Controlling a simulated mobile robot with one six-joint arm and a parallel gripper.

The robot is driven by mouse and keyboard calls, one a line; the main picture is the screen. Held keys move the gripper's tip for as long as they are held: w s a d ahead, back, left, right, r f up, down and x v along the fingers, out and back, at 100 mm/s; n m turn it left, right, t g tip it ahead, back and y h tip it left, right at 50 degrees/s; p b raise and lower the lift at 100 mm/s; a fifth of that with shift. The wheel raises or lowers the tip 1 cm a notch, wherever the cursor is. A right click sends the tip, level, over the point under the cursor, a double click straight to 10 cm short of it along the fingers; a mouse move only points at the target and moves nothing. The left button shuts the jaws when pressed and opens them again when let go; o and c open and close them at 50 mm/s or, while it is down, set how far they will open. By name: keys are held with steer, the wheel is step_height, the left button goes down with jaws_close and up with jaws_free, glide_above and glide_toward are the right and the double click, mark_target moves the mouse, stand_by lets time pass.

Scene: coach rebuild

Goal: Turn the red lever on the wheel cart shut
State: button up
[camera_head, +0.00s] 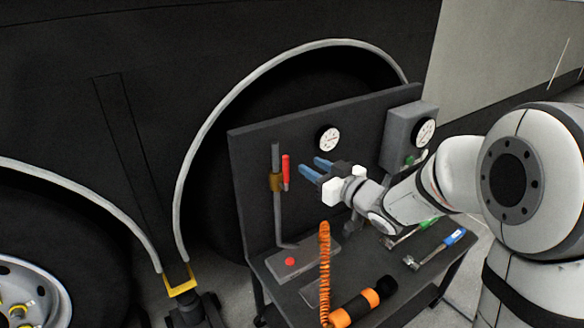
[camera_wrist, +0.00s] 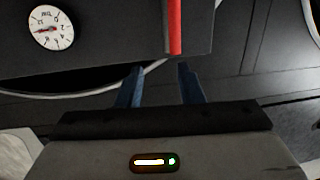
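The red lever (camera_head: 286,171) stands upright beside the brass valve body (camera_head: 276,182) on a grey vertical pipe (camera_head: 277,220), in front of the cart's dark back panel. In the wrist view the red lever (camera_wrist: 174,25) shows at the top, beyond the fingertips. My gripper (camera_head: 312,169) has blue fingers and is to the right of the lever, apart from it. In the wrist view my gripper (camera_wrist: 162,70) has its two fingers spread with nothing between them. The wheel cart (camera_head: 250,150) stands before the dark wheel arch.
A round gauge (camera_head: 329,139) is on the panel right of the lever; a grey box (camera_head: 408,135) with another gauge is farther right. On the cart top are an orange coiled hose (camera_head: 325,265), an orange-black tool (camera_head: 362,302) and green- and blue-handled tools (camera_head: 440,249). A yellow-topped jack (camera_head: 181,282) stands left.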

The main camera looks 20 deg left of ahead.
mark_target(288, 160)
steer(key=shift+n+g+y, duration=0.4)
steer(key=shift+g+y, duration=0.1)
steer(key=shift+y, duration=0.2)
steer(key=x, duration=0.3)
steer(key=s+x, duration=0.1)
steer(key=x, duration=0.4)
steer(key=shift+a+f, duration=0.25)
steer(key=shift+a, duration=0.4)
steer(key=shift+c, duration=0.5)
jaws_close()
steer(key=shift+d+f, duration=0.1)
